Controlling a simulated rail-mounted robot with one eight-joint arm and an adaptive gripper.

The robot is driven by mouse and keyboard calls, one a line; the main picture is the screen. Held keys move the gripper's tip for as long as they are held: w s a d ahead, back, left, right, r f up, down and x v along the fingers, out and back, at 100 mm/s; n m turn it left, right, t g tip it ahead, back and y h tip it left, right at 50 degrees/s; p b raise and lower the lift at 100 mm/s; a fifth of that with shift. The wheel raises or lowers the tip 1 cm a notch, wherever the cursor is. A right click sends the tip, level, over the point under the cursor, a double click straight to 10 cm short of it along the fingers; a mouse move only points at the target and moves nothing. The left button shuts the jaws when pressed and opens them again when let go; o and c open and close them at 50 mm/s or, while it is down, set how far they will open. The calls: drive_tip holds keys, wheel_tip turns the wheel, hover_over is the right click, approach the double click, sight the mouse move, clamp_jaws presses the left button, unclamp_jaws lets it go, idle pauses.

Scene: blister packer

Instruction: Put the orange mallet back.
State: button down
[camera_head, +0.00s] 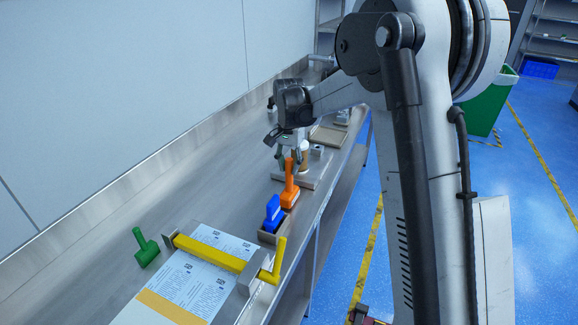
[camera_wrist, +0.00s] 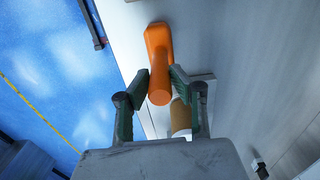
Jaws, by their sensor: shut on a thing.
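The orange mallet (camera_head: 289,194) hangs handle-up below my gripper (camera_head: 291,156) in the head view. In the wrist view its round handle end (camera_wrist: 160,93) is between the two fingers of my gripper (camera_wrist: 160,80), and its orange head (camera_wrist: 159,40) lies beyond them. My gripper is shut on the handle. The blue mallet (camera_head: 272,210) stands in a small brown holder (camera_head: 268,238), just in front of the orange mallet. I cannot tell whether the orange mallet's head touches the holder or bench. The green mallet (camera_head: 147,250) lies on the bench at the left.
A yellow-handled press (camera_head: 215,252) with printed sheets stands in front of the holder. A brown-and-white cylinder (camera_wrist: 180,117) is close beside my right finger.

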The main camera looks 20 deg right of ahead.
drive_tip(key=shift+f, duration=0.2)
drive_tip(key=c, duration=1.4)
unclamp_jaws()
drive_tip(key=shift+c, duration=0.2)
wheel_tip(320, 180, up, 11)
drive_tip(key=shift+r, duration=0.1)
drive_tip(key=shift+s+r, duration=0.1)
drive_tip(key=shift+r, duration=0.35)
drive_tip(key=s+r+n+t, duration=0.2)
drive_tip(key=s+r, duration=0.1)
drive_tip(key=s, duration=0.6)
drive_tip(key=s+r+n+t, duration=0.1)
drive_tip(key=s+r+n, duration=0.15)
drive_tip(key=s, duration=0.65)
drive_tip(key=s+f+n+t, duration=0.1)
drive_tip(key=s+f, duration=0.1)
drive_tip(key=s, duration=0.4)
drive_tip(key=s+f+n+t+b, duration=0.1)
drive_tip(key=s+f, duration=0.2)
drive_tip(key=s, duration=0.3)
drive_tip(key=s+f+n+t, duration=0.1)
drive_tip(key=s+f+t, duration=0.1)
drive_tip(key=s, duration=0.4)
drive_tip(key=shift+s+f, duration=0.15)
drive_tip(key=shift+f, duration=0.2)
